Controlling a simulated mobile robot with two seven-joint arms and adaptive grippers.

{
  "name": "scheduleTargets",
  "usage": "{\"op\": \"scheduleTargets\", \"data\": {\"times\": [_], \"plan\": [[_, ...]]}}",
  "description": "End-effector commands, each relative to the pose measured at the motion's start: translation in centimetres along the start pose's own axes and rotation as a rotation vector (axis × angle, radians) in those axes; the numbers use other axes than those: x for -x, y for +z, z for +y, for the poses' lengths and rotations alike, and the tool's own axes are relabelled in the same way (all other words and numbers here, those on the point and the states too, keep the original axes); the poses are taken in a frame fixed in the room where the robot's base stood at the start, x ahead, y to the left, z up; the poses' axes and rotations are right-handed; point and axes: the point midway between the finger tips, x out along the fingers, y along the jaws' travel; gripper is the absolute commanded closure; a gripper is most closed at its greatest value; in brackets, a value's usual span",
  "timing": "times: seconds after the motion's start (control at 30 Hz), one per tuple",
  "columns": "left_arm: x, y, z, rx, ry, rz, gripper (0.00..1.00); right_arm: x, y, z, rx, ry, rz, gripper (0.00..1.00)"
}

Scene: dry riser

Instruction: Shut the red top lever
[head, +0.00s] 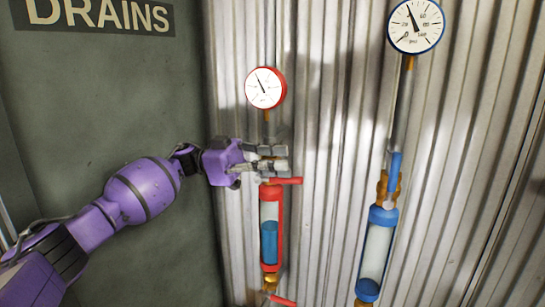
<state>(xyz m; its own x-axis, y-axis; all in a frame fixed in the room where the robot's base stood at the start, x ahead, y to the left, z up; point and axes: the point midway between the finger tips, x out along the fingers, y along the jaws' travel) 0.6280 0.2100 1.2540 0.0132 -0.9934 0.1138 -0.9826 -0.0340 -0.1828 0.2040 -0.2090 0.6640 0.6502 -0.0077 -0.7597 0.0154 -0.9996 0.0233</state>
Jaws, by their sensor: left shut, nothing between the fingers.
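The red top lever (286,181) lies roughly level and points right, at the top of a red-framed sight glass (270,228) with blue liquid in its lower part. My left gripper (284,158) comes in from the left, just above the lever and in front of the pipe below the red gauge. Its fingers are shut with nothing held. It hides part of the pipe and valve; whether it touches the lever I cannot tell. My right gripper is out of view.
The red-rimmed gauge (265,88) is above my gripper. A red bottom lever (283,301) shows at the lower edge. To the right stand a blue gauge (415,26), an upright blue lever (395,167) and a blue sight glass (376,252). Corrugated metal (325,130) is behind.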

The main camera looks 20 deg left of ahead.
Motion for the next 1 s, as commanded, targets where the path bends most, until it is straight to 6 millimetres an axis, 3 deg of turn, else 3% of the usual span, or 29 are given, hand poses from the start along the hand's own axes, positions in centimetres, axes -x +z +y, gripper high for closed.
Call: {"op": "scheduleTargets", "data": {"times": [0.77, 1.0], "plan": [[-0.2, 0.1, 0.0, 0.000, -0.001, 0.002, 1.00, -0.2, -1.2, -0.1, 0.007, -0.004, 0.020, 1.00], [-0.5, -2.5, -0.4, -0.005, 0.000, 0.001, 1.00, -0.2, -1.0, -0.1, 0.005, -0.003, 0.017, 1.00]]}}
